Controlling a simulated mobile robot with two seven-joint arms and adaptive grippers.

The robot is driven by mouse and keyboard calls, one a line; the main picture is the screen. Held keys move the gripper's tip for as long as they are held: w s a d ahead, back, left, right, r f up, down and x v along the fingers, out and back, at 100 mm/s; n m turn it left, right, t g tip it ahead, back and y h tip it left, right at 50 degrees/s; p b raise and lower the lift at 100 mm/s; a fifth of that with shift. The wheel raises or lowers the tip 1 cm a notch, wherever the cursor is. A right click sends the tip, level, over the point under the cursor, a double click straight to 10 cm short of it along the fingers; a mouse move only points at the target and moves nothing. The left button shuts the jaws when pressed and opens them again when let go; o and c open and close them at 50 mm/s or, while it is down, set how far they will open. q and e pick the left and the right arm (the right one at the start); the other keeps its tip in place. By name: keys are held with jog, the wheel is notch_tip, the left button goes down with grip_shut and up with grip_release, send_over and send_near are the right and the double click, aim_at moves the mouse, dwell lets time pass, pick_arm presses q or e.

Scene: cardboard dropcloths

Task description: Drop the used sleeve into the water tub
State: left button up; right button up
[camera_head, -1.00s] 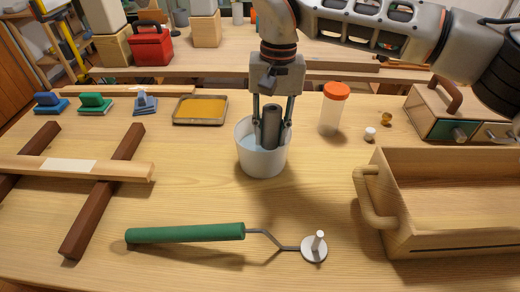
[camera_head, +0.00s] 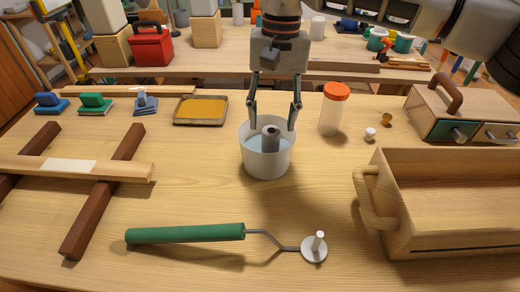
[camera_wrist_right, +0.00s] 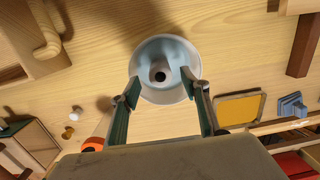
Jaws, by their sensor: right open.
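The used sleeve (camera_head: 271,138), a dark grey hollow cylinder, stands roughly upright inside the white water tub (camera_head: 266,164), with its top near the rim and bluish water around it. The right wrist view shows the sleeve (camera_wrist_right: 160,74) from above, inside the tub (camera_wrist_right: 188,92). My right gripper (camera_head: 273,122) is open above the tub, its fingers spread to both sides of the sleeve and apart from it. The fingers also show open in the right wrist view (camera_wrist_right: 163,100). My left gripper is not in view.
A green-handled roller frame (camera_head: 186,233) lies in front of the tub. An orange-lidded jar (camera_head: 331,112) stands to the right, near a wooden tray (camera_head: 440,242). A yellow pad tray (camera_head: 200,110) and a wooden rack (camera_head: 104,188) are on the left. Bare table surrounds the tub.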

notch_tip(320, 180, up, 8)
jog(key=shift+w+d+f, duration=0.15)
jog(key=shift+w, duration=0.15)
dwell(0.3)
